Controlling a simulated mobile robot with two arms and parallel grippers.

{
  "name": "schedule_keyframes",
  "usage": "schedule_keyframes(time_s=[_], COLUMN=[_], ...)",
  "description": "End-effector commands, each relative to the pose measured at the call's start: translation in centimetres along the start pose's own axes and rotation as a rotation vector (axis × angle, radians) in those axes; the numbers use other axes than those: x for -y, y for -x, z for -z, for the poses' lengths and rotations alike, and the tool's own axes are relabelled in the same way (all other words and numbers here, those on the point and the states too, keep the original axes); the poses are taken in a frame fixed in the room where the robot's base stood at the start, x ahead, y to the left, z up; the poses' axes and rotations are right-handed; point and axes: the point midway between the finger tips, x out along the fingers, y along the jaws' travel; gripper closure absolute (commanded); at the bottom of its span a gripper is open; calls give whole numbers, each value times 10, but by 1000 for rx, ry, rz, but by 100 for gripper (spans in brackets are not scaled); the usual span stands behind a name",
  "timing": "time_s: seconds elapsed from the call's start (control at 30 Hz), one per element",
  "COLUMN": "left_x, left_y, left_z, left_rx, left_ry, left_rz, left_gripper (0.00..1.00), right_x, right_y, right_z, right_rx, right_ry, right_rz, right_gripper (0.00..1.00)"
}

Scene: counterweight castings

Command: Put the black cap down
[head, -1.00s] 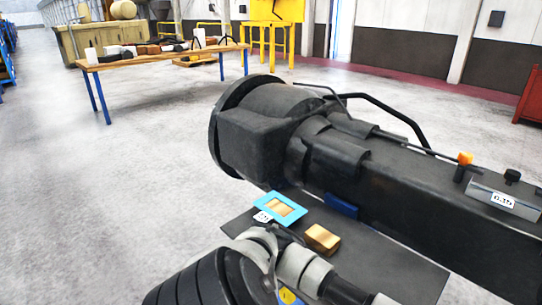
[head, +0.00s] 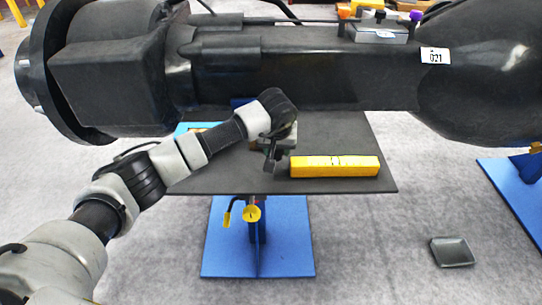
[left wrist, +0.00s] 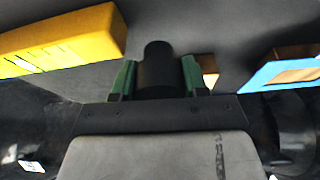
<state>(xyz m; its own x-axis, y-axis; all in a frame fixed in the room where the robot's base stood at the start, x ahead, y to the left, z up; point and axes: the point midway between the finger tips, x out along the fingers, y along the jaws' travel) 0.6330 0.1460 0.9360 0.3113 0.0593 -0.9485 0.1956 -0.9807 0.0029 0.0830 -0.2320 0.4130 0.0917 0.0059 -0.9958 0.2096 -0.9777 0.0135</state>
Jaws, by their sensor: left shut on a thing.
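The black cap (left wrist: 158,68) is a dark round-ended piece between the green fingers of my left gripper in the left wrist view. My left gripper (head: 271,157) is shut on it, over the middle of the dark grey shelf (head: 225,182) in the head view. In the head view the cap is hard to make out against the dark fingers and shelf. I cannot tell whether the cap touches the shelf. My right gripper is not in view.
A yellow block (head: 335,167) lies on the shelf just right of the gripper. A blue-framed tray (left wrist: 276,73) and a brass-coloured block (left wrist: 211,80) are on the other side. A large black casting (head: 300,75) runs behind. A grey dish (head: 452,251) lies on the floor.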

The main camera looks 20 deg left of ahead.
Motion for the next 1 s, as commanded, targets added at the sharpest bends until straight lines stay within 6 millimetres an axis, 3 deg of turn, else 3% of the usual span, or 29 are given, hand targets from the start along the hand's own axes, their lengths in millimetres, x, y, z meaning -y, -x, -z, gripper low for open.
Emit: schedule_keyframes(time_s=[0.03, 0.2, 0.47, 0.67, 1.0], left_x=[-12, -40, -58, -42, 7], left_y=[0, 21, 45, 40, 17], left_z=[14, 49, 68, 53, -2], left_rx=[1, 27, 49, 54, 55], left_ry=[14, 50, 76, 78, 78], left_rz=[2, 17, 26, 26, 27], left_gripper=[79, 79, 79, 79, 79], right_x=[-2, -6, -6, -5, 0], right_y=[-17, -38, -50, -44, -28], right_z=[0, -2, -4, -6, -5], right_rx=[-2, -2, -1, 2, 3], right_ry=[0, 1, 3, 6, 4], right_rz=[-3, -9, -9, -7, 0], right_gripper=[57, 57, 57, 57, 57])
